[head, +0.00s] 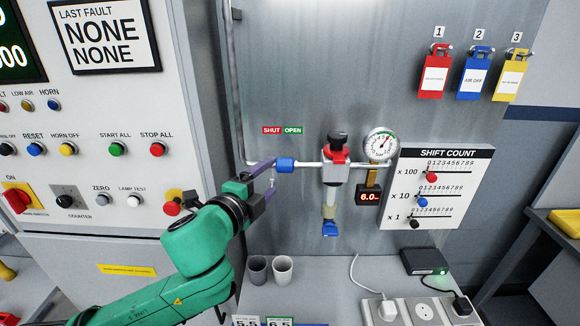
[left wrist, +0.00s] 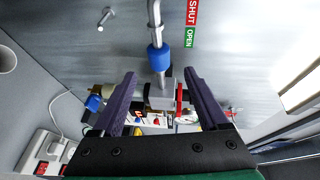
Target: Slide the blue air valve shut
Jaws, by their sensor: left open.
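The blue air valve is a blue sleeve (head: 285,164) on a thin horizontal pipe against the grey panel. It sits under the green OPEN label (head: 293,130), right of the red SHUT label (head: 272,130). My left gripper (head: 271,172) is open, with its purple fingertips just left of the sleeve in the head view. In the left wrist view the sleeve (left wrist: 158,57) lies just beyond the gap between the open fingertips (left wrist: 160,74). I cannot tell whether a finger touches the pipe. My right gripper is not in view.
Right of the sleeve are a red-topped regulator (head: 336,166) and a gauge (head: 380,145). A button cabinet (head: 105,180) stands left. Two cups (head: 282,268) and a power strip (head: 405,310) are on the ledge below. Tags (head: 474,78) hang at upper right.

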